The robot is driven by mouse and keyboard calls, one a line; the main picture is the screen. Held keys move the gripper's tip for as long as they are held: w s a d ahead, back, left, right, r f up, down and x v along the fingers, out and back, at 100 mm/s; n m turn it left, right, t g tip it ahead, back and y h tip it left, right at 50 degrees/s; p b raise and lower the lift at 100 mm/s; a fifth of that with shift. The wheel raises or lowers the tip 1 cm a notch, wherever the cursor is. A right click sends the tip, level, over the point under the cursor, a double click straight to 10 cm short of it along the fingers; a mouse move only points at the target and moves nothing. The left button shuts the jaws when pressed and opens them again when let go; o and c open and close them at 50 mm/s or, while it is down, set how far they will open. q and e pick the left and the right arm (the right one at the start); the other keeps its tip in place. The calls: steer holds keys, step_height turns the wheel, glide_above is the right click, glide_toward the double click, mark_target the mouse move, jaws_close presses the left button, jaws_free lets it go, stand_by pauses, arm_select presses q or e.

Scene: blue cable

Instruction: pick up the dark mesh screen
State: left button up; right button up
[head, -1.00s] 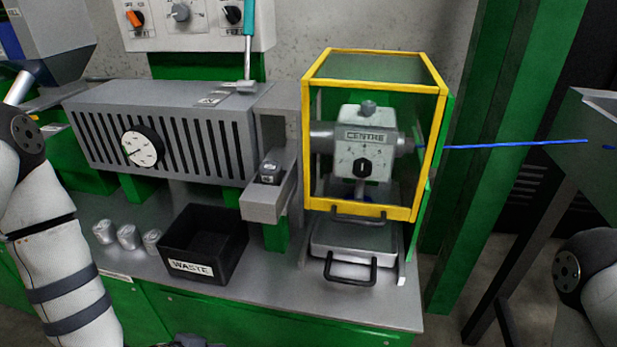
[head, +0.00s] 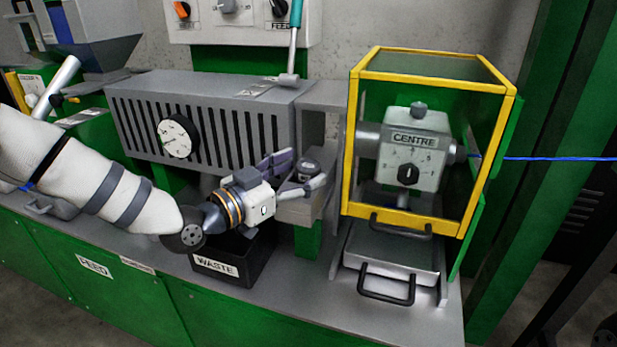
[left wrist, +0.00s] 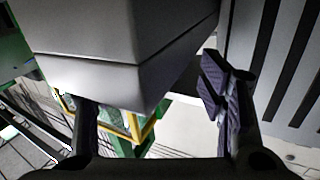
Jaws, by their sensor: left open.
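A small dark piece (head: 308,169) sits on top of the grey block that juts out at the right end of the slotted grey housing. It is likely the dark mesh screen, but its mesh is too small to make out. My left gripper (head: 298,172) is open around the end of this block, just in front of the dark piece, with its fingers apart. In the left wrist view the open fingers (left wrist: 158,115) stand either side of the pale grey block (left wrist: 110,70). The screen cannot be made out there. My right gripper is out of view.
A black WASTE bin (head: 240,262) stands below my left gripper. A yellow-framed guard (head: 377,215) around the CENTRE unit (head: 413,150) stands close on the right, with a handled tray (head: 385,250) under it. A blue cable (head: 560,159) runs out to the right.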

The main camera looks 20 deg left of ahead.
arm_select(q)
steer(key=shift+w+d, duration=0.3)
steer(key=shift+w, duration=0.15)
steer(key=c, duration=1.4)
steer(key=shift+r, duration=0.1)
